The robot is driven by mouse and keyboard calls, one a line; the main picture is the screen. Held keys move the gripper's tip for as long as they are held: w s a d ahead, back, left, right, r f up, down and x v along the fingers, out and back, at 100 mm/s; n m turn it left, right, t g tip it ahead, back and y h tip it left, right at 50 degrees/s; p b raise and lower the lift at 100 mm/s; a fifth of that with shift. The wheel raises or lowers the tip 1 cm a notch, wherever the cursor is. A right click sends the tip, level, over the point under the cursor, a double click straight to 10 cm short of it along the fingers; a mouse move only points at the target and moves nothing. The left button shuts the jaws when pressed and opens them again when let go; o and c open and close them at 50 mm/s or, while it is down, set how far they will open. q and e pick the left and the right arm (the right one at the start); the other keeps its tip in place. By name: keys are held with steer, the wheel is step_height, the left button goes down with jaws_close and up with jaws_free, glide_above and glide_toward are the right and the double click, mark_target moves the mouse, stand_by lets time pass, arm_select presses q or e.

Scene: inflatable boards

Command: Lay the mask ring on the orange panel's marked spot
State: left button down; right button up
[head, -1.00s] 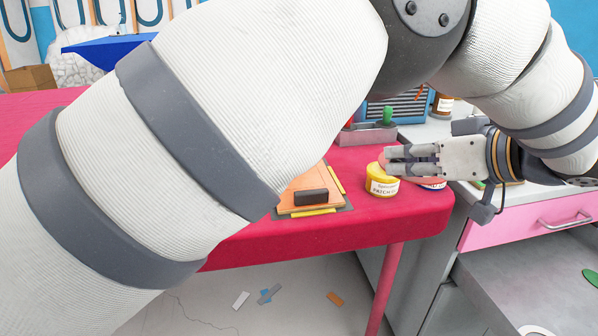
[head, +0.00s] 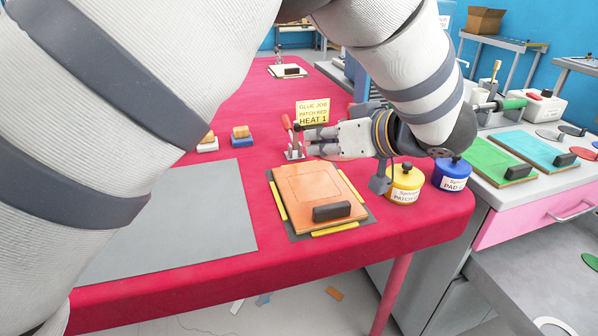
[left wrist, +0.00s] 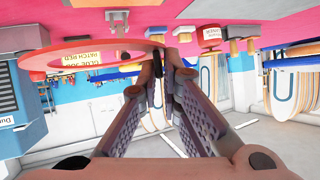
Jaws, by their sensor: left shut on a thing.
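The orange panel (head: 318,190) lies on a grey mat on the red table in the head view. It has faint outlines on its top, a black block (head: 332,212) near its front edge and yellow strips along its sides. My left gripper (head: 308,141) is above the table around the panel's far edge, fingers pointing left. In the left wrist view its fingers (left wrist: 165,62) are shut on the thin coral mask ring (left wrist: 60,58), which reaches out to the left. I cannot make out the ring in the head view. My right gripper is not in view.
My arm hides the left side.

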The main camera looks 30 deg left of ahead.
arm_select(q)
glide_above(296, 194)
step_height(296, 194, down, 6)
steer(key=shift+w+r, duration=0.15)
steer(key=shift+r, duration=0.05)
steer(key=f, duration=0.4)
steer(key=shift+a+b, duration=0.3)
steer(key=shift+b, duration=0.05)
steer(key=shift+r, duration=0.2)
steer(key=shift+f, duration=0.1)
steer(key=c, duration=1.8)
jaws_free()
steer(key=shift+d+r, duration=0.25)
steer(key=shift+r, duration=0.05)
steer(key=v, duration=1.1)
steer(key=shift+s+d+r+p, duration=0.15)
steer(key=shift+s+p, duration=0.1)
steer(key=shift+p, duration=0.1)
